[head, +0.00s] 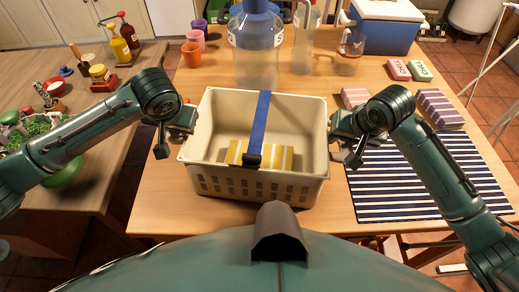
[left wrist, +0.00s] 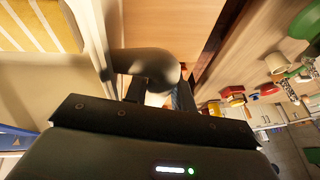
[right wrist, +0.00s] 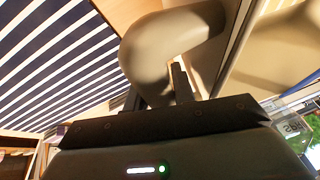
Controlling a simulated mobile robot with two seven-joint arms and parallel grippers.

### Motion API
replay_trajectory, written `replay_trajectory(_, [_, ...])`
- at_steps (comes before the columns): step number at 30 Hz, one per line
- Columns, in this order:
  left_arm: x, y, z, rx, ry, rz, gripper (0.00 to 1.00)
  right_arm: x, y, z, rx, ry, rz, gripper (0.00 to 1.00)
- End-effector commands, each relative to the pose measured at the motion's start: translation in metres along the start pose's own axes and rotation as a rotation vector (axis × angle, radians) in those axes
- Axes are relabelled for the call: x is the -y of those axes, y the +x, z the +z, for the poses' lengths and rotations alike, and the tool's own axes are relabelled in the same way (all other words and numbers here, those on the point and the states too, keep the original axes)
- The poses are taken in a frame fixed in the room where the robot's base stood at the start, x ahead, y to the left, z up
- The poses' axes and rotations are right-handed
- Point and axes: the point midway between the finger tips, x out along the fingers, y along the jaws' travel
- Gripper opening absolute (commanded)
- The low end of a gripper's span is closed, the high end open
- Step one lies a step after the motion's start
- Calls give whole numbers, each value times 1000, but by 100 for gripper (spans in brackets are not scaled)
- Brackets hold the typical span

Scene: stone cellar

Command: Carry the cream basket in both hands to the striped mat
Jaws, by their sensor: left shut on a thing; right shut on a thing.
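The cream basket (head: 258,188) is upright at the middle of the wooden table, with a blue strap (head: 263,115) across it and a yellow-and-white striped item (head: 272,158) inside. My left gripper (head: 176,138) is shut on the basket's left side. My right gripper (head: 347,140) is shut on its right side. Both wrist views show a blurred rounded part at the jaws, and the exact grip is hard to see. The striped mat (head: 405,178), navy and white, lies flat just right of the basket, partly under my right arm; it also shows in the right wrist view (right wrist: 60,60).
Pink soap-like boxes (head: 399,70) and a purple striped packet (head: 440,108) lie behind the mat. A large blue-topped bottle (head: 256,60), cups (head: 192,54) and a blue cooler (head: 386,34) stand at the back. A side counter (head: 100,135) with bottles and bowls is at left.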

Motion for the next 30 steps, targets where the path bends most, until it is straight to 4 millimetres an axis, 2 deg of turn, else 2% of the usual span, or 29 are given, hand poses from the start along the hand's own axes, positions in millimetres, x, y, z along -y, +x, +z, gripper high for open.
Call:
replay_trajectory(17, [0,-4,-2,-4,-1,2,0,1,-4,-2,-3,0,-3,0])
replay_trajectory(30, [8,-38,-16,-3,0,2,0,9,-38,-16,-3,0,-3,0])
